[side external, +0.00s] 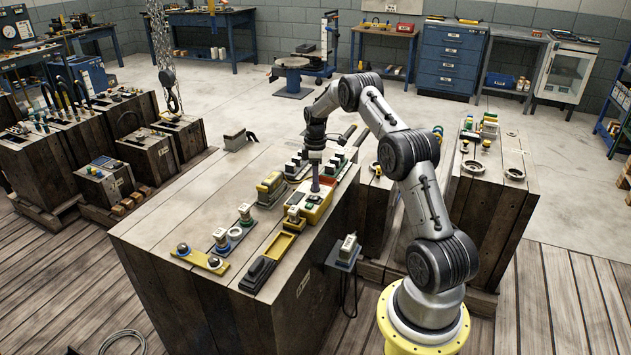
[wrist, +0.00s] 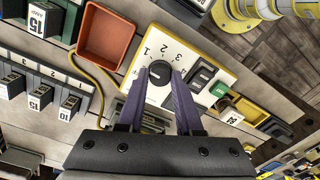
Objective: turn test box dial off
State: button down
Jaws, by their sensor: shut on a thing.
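The test box (side external: 319,207) is a yellow box on the wooden block top in the side view. In the wrist view its white face panel (wrist: 187,48) carries a black round dial (wrist: 159,72) with numbers printed around its upper side. My gripper (wrist: 161,79) has its two purple fingers on either side of the dial, closed on it. In the side view my gripper (side external: 316,186) points down onto the box. The lower part of the dial's scale is hidden by the fingers, and I cannot tell where the dial points. A black rocker switch (wrist: 203,78) and a green patch (wrist: 220,90) sit to its right.
An orange-red tray (wrist: 105,38) lies beside the box, with a yellow cable near it. A row of numbered black switches (wrist: 42,92) is at left in the wrist view. A yellow tray (side external: 278,247) and black block (side external: 257,274) lie in front of the box in the side view.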

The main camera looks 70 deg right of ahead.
jog(key=shift+r+n, duration=0.1)
jog(key=shift+n, duration=1.1)
jog(key=c, duration=0.6)
grip_release()
notch_tip(320, 180, up, 14)
jog(key=shift+w+d+f, duration=0.1)
jog(key=shift+d, duration=0.05)
jog(key=shift+w, duration=0.1)
